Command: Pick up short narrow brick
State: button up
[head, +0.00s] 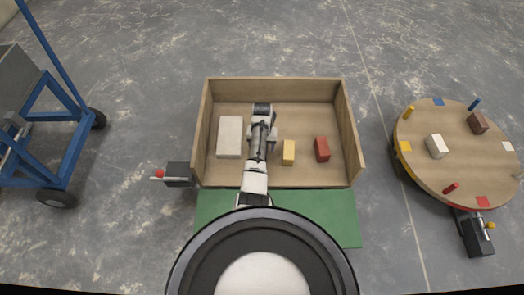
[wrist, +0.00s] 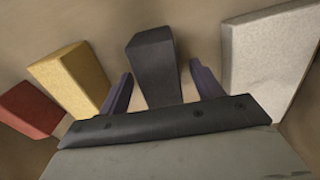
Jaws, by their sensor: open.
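A dark grey brick (wrist: 154,62) stands between the two purple fingers of my gripper (wrist: 161,85) in the wrist view. The fingers are apart, one on each side of it, with a visible gap on each side. In the head view my gripper (head: 262,134) is over the middle of the open wooden box (head: 300,90), and my arm hides the grey brick there. A yellow brick (head: 289,152) and a red brick (head: 322,149) lie to its right. A larger whitish brick (head: 230,137) lies to its left. The grey brick's full length is hard to judge.
The box walls surround the bricks, with a green mat (head: 340,215) in front. A round wooden turntable (head: 460,165) at the right bears a white brick (head: 437,146), a brown brick (head: 478,123) and coloured pegs. A blue cart (head: 58,150) stands at the left.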

jog(key=c, duration=1.4)
jog(key=shift+o, duration=0.2)
jog(key=shift+r, duration=0.1)
